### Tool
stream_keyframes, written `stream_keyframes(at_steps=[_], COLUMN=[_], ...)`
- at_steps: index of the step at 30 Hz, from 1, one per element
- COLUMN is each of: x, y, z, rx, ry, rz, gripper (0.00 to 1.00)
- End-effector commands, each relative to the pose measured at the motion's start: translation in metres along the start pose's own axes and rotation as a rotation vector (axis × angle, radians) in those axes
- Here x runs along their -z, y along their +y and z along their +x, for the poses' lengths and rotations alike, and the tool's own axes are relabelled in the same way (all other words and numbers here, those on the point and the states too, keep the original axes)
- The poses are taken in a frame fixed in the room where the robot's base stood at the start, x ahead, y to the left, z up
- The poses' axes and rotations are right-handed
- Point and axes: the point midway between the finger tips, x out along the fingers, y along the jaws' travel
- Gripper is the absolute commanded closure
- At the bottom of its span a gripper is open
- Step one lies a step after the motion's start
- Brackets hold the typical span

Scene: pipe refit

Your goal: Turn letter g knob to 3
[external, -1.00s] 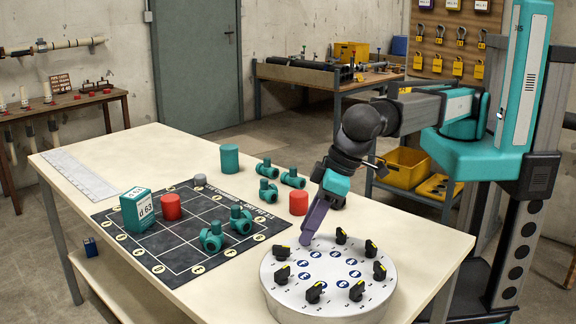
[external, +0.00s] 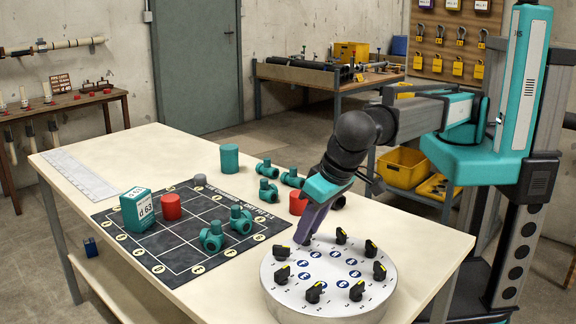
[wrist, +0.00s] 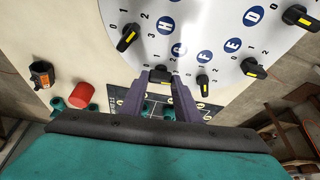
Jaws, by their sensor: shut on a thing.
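A round silver panel (external: 330,310) stands on the near end of the table, with black, yellow-marked knobs and blue letter discs around its top. My gripper (external: 304,240) reaches down to the panel's far left rim. In the wrist view my gripper (wrist: 161,76) is shut on a black knob (wrist: 160,74). This knob sits between the knob by disc H (wrist: 127,37) and the knob by disc F (wrist: 203,82), so it is in the letter g place.
Neighbouring knobs stand close on both sides of my fingers. A red cylinder (external: 297,204) is right behind my gripper. Teal pipe fittings (external: 268,192), a teal box (external: 137,210) and a dark grid mat (external: 190,262) lie farther left. The table's left end is mostly free.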

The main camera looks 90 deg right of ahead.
Motion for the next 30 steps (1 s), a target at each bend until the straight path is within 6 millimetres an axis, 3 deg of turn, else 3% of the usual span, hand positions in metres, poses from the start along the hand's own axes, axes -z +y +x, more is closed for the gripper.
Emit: stream_keyframes(at_steps=[8, 9, 12, 23, 30], x=[-0.001, -0.001, -0.001, 0.0, -0.001], y=[0.0, 0.0, 0.0, 0.0, -0.001], z=[0.0, 0.0, 0.0, -0.002, -0.018], rx=[0.001, 0.001, 0.001, 0.001, 0.001], ry=[-0.003, -0.003, -0.002, -0.001, -0.001], rz=[-0.001, -0.001, -0.001, -0.001, -0.002], gripper=[0.93, 0.64, 0.52, 0.52, 0.52])
